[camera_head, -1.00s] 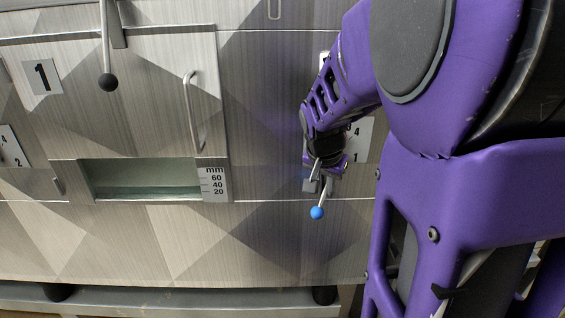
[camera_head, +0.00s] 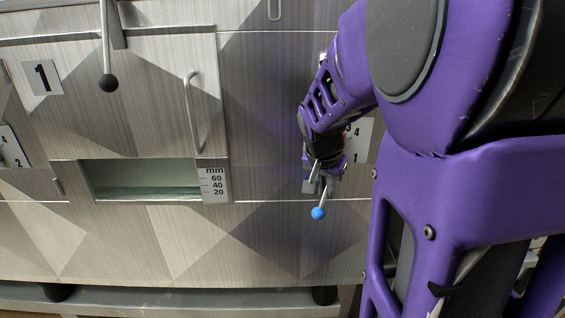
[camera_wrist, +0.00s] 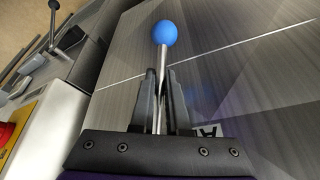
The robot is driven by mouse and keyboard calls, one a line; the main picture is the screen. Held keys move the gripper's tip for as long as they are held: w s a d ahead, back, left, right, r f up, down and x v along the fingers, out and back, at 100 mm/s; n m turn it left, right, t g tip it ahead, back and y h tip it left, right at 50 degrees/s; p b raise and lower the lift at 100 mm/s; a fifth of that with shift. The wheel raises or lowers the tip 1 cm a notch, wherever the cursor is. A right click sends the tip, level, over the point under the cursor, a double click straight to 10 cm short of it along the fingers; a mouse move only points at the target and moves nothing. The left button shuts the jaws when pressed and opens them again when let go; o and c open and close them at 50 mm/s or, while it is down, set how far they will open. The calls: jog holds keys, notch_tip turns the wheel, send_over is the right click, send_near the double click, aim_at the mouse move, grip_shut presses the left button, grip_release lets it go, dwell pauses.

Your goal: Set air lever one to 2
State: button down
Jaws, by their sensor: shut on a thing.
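The air lever (camera_head: 318,213) is a thin metal rod with a blue ball at its end, pointing down from the metal panel. My gripper (camera_head: 322,170) is shut on the lever's rod, above the ball. In the wrist view my gripper (camera_wrist: 162,75) has its two dark fingers on either side of the rod, and the blue ball (camera_wrist: 167,33) sticks out past the fingertips. The number plate (camera_head: 357,140) beside the lever shows 4 and 1, with a red mark at its left. The rest of the plate and the lever's pivot are hidden by my gripper.
A door marked 1 with a curved handle (camera_head: 193,112) and a black-knobbed lever (camera_head: 108,82) is at left. Another number plate (camera_head: 14,147) sits at the left edge. A red button (camera_wrist: 14,128) shows at left in the wrist view.

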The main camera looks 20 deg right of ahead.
jog(key=h, duration=0.1)
jog(key=d+h+b, duration=0.2)
jog(key=shift+s+d+f+n+g, duration=0.2)
jog(key=shift+s+n+g, duration=0.1)
jog(key=shift+n+g, duration=0.1)
jog(key=c, duration=0.9)
grip_release()
jog(key=shift+a, duration=0.1)
